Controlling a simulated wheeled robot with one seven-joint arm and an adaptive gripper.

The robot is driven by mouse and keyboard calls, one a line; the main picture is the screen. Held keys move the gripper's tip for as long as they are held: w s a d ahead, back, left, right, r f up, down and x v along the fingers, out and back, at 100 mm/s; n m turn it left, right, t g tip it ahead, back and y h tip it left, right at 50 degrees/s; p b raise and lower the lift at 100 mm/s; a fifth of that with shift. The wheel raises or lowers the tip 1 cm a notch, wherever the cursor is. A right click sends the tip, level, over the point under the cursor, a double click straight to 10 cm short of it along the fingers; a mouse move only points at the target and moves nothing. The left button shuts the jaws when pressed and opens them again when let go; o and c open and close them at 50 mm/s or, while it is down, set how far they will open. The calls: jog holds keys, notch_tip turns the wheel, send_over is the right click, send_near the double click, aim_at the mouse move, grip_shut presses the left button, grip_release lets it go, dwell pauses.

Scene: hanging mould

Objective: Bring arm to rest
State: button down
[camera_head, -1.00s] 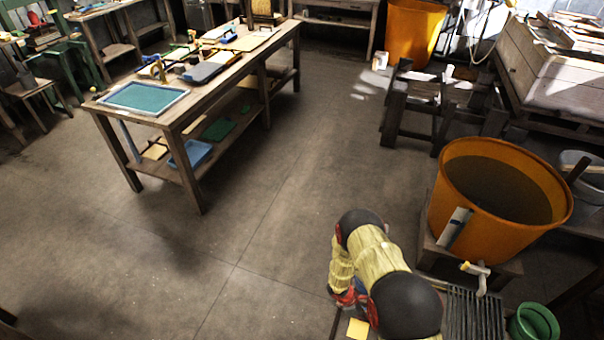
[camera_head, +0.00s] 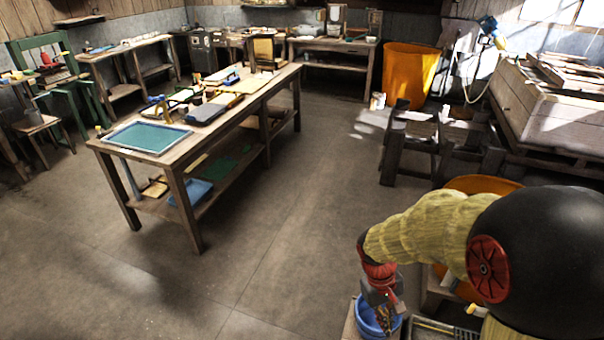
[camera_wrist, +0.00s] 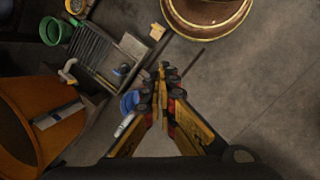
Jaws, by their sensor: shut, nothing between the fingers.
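My arm reaches in from the lower right of the head view, with yellow padded sleeves and a black round joint. My gripper (camera_head: 388,304) points down in front of a blue bucket (camera_head: 366,320) and partly covers it. In the wrist view the two fingers of my gripper (camera_wrist: 164,72) meet at their tips and hold nothing. A blue thing (camera_wrist: 130,101) shows just left of the fingers there; I cannot tell if they touch it.
An orange vat (camera_head: 470,184) stands behind my arm; it also shows in the wrist view (camera_wrist: 70,122). A slatted rack (camera_wrist: 92,52) and a green bucket (camera_wrist: 51,30) lie beyond the fingers. A long workbench (camera_head: 222,122) stands left. The floor between is clear.

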jog(key=s+a+r+m+t+y, duration=0.1)
jog(key=s+r+t, duration=0.2)
jog(key=r, duration=0.9)
jog(key=s+a+r+m+t+y, duration=0.1)
jog(key=s+r+t, duration=0.3)
jog(key=s+r, duration=0.4)
notch_tip(320, 180, up, 4)
jog(key=shift+a+f+m+t+y, duration=0.1)
jog(key=shift+a+m+t+y, duration=0.25)
jog(key=shift+m, duration=0.35)
jog(key=shift+f, duration=0.15)
